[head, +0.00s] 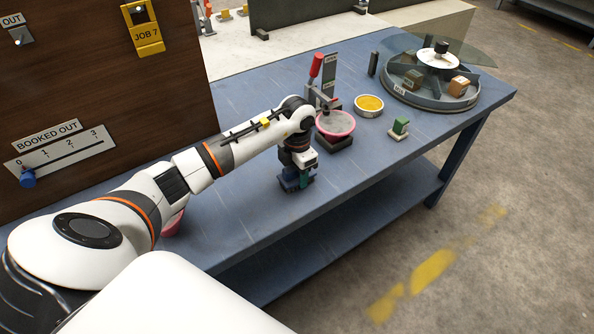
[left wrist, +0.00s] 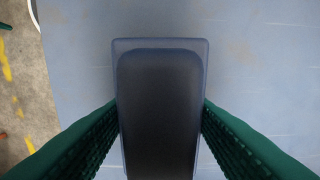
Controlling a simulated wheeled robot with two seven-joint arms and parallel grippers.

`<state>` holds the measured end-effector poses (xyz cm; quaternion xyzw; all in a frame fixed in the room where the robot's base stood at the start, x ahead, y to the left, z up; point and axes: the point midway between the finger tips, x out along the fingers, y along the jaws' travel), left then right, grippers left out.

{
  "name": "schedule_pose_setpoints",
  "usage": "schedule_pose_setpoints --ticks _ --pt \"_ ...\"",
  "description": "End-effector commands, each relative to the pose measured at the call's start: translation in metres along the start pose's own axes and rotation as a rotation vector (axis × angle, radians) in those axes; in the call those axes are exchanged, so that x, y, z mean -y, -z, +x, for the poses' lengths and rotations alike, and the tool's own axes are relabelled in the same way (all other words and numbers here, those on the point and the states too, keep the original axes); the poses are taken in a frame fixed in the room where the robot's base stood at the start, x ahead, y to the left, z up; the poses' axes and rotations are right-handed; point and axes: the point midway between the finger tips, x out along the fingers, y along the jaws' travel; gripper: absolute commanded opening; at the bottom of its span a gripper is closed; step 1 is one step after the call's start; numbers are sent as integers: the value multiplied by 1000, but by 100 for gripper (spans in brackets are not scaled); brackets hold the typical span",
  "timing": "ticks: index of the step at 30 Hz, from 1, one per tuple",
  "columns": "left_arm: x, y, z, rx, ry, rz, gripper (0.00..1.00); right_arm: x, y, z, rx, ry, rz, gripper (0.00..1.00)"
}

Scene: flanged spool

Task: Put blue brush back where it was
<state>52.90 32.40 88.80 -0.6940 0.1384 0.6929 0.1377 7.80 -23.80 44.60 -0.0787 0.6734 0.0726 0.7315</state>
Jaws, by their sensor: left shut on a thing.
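My left gripper (head: 297,181) points down over the blue table, in front of the pink bowl. Its green fingers also show in the left wrist view (left wrist: 160,125), one on each side of a dark blue-grey block. This block, which I take to be the blue brush (left wrist: 160,100), is held between them. In the head view the blue brush (head: 288,184) shows low at the fingertips, close to the tabletop; whether it touches the table I cannot tell. My right gripper is not in view.
The table (head: 235,225) is clear around the gripper. Behind stand a pink bowl (head: 336,123), a yellow-filled bowl (head: 369,104), a red-handled device (head: 316,66), a small green block on a pale base (head: 399,128) and a round divided tray (head: 430,99). A "BOOKED OUT" slider (head: 62,152) is on the brown panel.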

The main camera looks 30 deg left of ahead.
Motion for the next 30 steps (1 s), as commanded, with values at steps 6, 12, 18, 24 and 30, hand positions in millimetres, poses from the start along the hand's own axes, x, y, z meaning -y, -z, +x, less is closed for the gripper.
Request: schedule_pose_setpoints --ticks 6,12,18,24,30 --pt "0 0 3 0 0 0 67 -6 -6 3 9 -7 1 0" --pt "0 0 3 1 0 0 70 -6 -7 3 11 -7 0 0" --pt "0 0 -4 -1 0 0 70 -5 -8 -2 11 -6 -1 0" --pt "2 1 -35 -5 5 1 70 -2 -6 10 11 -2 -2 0" --pt "1 1 -79 -4 4 0 70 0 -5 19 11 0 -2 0"
